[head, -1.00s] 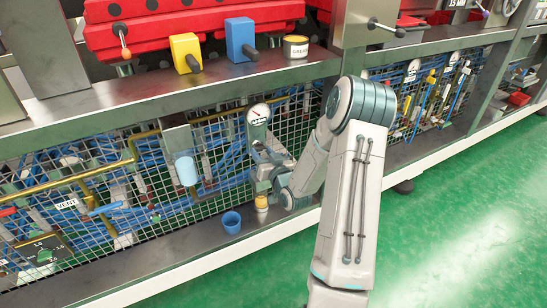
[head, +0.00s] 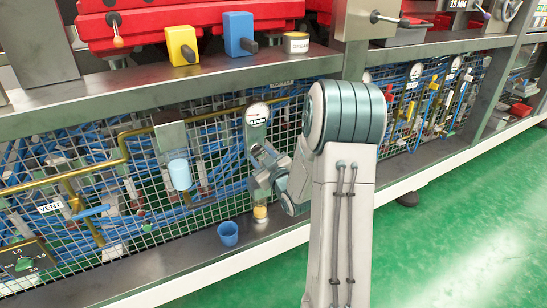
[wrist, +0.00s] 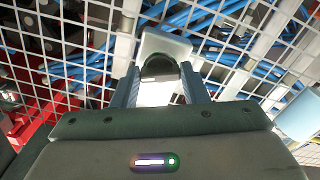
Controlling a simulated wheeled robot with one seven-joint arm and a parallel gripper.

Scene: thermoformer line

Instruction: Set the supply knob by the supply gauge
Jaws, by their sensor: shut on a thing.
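The supply gauge (head: 257,115) is a round white dial with a red needle and a small label below it, set at the mesh panel. The needle looks close to level, but the scale is too small to read. My gripper (head: 257,150) is just below the gauge, against the mesh. In the wrist view my gripper (wrist: 161,82) has its two fingers shut on a dark rounded knob (wrist: 160,66). A pale plate shows behind the knob. The knob is hidden in the head view, and its marking cannot be read.
A dial plate (head: 24,262) is at far left. Green floor lies open at right.

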